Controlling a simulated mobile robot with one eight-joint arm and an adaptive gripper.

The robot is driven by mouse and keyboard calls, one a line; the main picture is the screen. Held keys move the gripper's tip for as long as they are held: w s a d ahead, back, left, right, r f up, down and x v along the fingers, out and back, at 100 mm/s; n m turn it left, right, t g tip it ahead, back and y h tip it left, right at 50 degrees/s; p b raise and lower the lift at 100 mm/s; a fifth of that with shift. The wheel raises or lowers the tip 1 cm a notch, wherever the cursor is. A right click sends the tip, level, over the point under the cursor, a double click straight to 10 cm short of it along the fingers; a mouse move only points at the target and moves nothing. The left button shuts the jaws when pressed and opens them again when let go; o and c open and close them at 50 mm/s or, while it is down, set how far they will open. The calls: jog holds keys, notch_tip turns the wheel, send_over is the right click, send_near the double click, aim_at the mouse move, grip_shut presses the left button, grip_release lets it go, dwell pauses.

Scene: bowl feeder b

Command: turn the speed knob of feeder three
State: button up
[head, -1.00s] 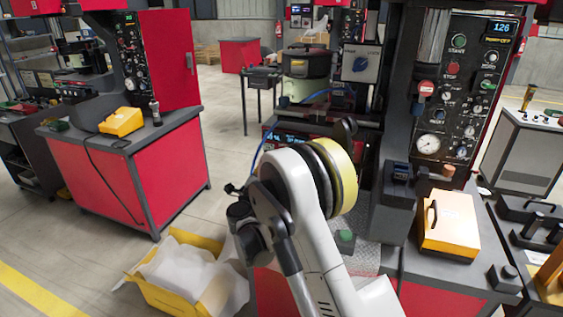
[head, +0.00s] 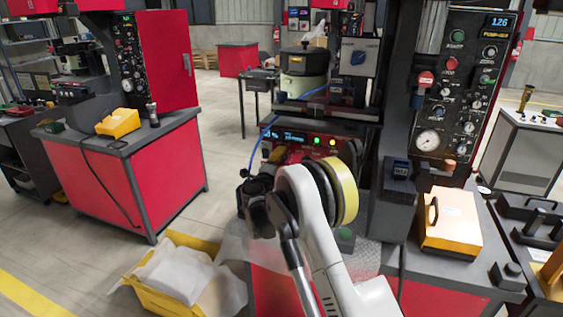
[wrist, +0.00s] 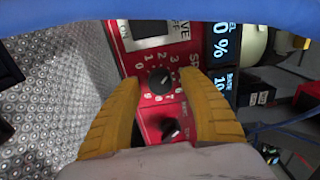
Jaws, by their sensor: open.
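A black speed knob (wrist: 160,81) sits on a red panel (wrist: 150,104) in the wrist view, with a numbered white dial and part of the lettering "SP" beside it. My gripper (wrist: 161,84) is open, its two yellow fingers on either side of this knob with gaps showing; whether they touch it I cannot tell. A second black knob (wrist: 171,129) is lower on the panel, between the finger bases. In the head view the red feeder panel (head: 345,150) has a blue display and lit lamps; my arm hides its knobs. No feeder number is readable.
The feeder's bowl (head: 303,88) stands above the panel. A blue cable (head: 262,140) runs down at its left. A metal plate (wrist: 60,90) lies left of the panel in the wrist view. A black press column (head: 395,160) stands close on the right.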

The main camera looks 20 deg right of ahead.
grip_shut()
jog(key=shift+m, duration=2.8)
grip_release()
